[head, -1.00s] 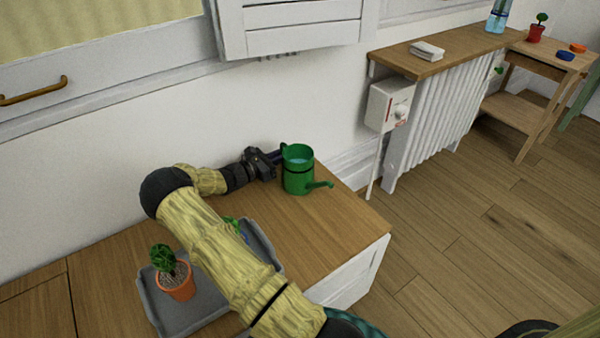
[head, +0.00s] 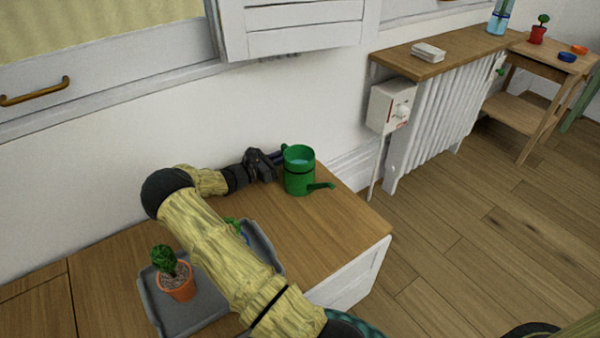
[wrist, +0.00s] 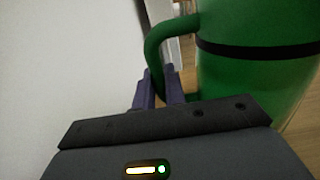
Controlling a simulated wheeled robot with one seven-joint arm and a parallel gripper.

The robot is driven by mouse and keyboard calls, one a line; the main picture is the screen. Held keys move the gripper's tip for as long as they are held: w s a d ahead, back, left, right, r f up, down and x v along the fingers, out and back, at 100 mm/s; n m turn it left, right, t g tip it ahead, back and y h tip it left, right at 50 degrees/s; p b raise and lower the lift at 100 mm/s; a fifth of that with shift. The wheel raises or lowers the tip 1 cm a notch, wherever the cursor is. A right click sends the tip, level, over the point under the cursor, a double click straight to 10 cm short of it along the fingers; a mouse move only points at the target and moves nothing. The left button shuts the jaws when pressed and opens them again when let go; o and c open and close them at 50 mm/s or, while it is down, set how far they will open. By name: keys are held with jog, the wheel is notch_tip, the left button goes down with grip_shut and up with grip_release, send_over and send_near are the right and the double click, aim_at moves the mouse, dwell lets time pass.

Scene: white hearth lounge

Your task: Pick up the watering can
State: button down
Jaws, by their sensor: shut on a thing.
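The green watering can (head: 299,173) stands upright at the right part of the wooden bench top in the head view, with a black band around it and its spout pointing right. In the wrist view the can (wrist: 255,85) fills the right side, its curved handle on the left. My gripper (head: 280,158) reaches it from the left. In the wrist view my gripper (wrist: 158,88) is shut on the handle, with a dark purple finger on either side of its lower part. I cannot tell whether the can is clear of the bench top.
A grey tray (head: 262,243) with a potted plant (head: 176,277) lies on the bench (head: 330,220) under my arm. The white wall is close behind. A radiator with a wooden shelf (head: 450,50) and a white box (head: 390,106) stand to the right. Open floor lies at the right.

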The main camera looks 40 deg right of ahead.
jog(key=shift+r, duration=0.1)
notch_tip(320, 180, up, 10)
jog(key=p, duration=0.4)
jog(key=shift+p, duration=0.35)
